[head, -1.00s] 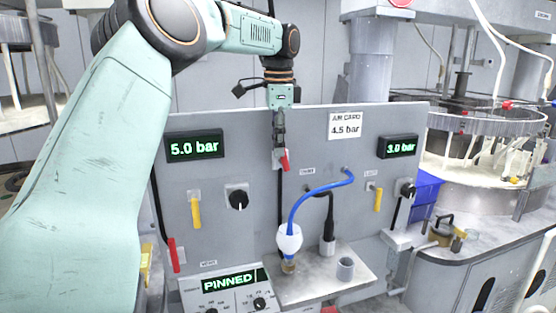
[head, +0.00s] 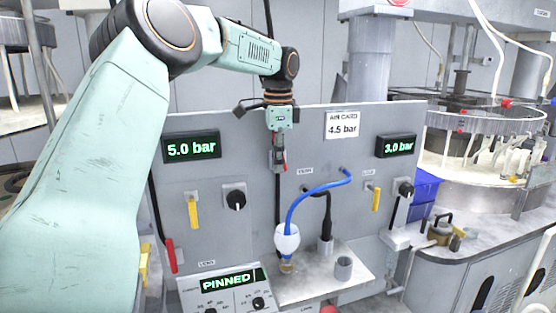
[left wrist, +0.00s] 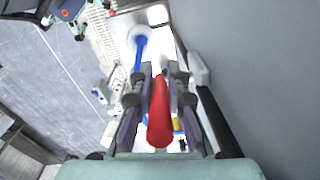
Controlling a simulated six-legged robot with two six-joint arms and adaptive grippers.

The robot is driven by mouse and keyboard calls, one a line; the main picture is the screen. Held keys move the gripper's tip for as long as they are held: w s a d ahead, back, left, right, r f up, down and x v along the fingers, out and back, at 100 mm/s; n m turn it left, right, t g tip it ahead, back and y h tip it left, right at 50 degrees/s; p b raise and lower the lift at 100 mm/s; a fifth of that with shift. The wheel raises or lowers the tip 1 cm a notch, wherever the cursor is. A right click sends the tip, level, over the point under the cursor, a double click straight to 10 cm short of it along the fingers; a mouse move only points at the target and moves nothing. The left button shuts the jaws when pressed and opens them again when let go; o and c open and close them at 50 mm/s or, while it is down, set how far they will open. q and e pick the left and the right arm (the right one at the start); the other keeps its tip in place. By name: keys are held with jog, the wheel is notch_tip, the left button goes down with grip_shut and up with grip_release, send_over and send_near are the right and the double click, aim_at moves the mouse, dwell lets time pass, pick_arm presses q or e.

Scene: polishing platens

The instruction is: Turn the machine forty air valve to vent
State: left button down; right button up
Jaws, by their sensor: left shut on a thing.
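My left gripper (head: 279,165) reaches down in front of the upper middle of the grey panel (head: 262,140). It is shut on a red valve handle (head: 285,157), which is mostly hidden by the fingers in the head view. In the left wrist view the red handle (left wrist: 158,115) lies lengthwise between the two fingers (left wrist: 159,95). The valve body behind it is hidden, and I cannot read which position it points to. My right gripper is not in view.
Yellow handles (head: 194,212) (head: 376,199), black knobs (head: 234,198) and another red handle (head: 172,255) are on the panel. A blue hose (head: 308,196) loops below my gripper to a white-topped fitting (head: 287,238). Displays read 5.0 bar (head: 191,147), 3.0 bar (head: 396,146) and PINNED (head: 229,281).

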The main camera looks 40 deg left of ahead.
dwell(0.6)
pick_arm(q)
jog(key=shift+s+a+f+t+h+b, duration=0.15)
jog(key=shift+t+h+b, duration=0.45)
jog(key=shift+t+b, duration=0.65)
jog(key=c, duration=1.6)
grip_release()
jog(key=shift+s, duration=0.1)
